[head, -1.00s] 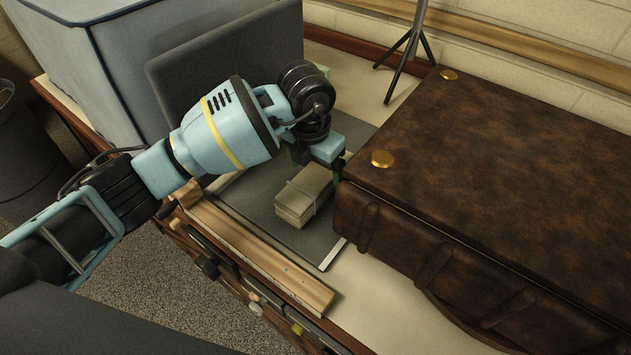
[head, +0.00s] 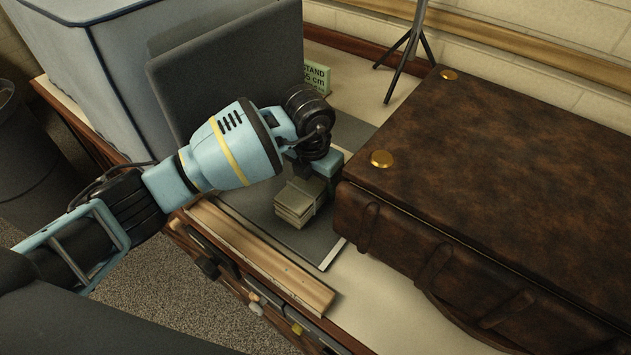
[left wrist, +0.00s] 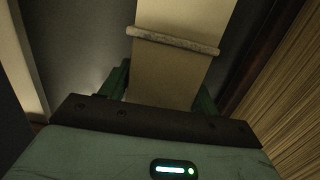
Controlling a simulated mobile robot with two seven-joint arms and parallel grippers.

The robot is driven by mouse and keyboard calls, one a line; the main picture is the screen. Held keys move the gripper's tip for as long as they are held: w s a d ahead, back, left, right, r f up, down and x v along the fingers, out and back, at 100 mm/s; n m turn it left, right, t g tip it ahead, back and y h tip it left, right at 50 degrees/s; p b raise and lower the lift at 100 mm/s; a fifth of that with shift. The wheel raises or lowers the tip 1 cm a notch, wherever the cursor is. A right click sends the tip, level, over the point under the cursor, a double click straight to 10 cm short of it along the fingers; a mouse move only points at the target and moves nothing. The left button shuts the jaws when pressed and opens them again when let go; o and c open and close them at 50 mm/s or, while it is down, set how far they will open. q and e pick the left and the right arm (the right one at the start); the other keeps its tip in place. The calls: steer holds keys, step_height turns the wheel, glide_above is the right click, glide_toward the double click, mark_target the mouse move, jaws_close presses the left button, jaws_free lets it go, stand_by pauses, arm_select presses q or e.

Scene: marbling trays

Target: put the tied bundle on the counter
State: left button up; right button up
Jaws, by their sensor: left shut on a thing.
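The tied bundle (head: 294,206) is a small stack of pale flat pieces with a cord around it. It lies on a dark grey flat board (head: 309,243) on the counter (head: 376,290). My left gripper (head: 318,184) comes down over the bundle's far end and is shut on it. In the left wrist view the bundle (left wrist: 170,75) runs between the two green fingers, with its cord (left wrist: 174,40) across it beyond them. The fingertips are mostly hidden in the head view. My right gripper is not in view.
A big brown leather case (head: 500,190) stands close to the right of the bundle. A grey upright panel (head: 225,80) and a blue-grey box (head: 110,70) stand behind my arm. A wooden strip (head: 262,262) edges the front. A thin black stand (head: 408,50) and a green sign (head: 317,76) are at the back. Pale counter shows at the front right.

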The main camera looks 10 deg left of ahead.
arm_select(q)
steer(key=shift+r, duration=0.1)
steer(key=shift+c, duration=1)
step_height(320, 180, up, 10)
steer(key=shift+f, duration=0.1)
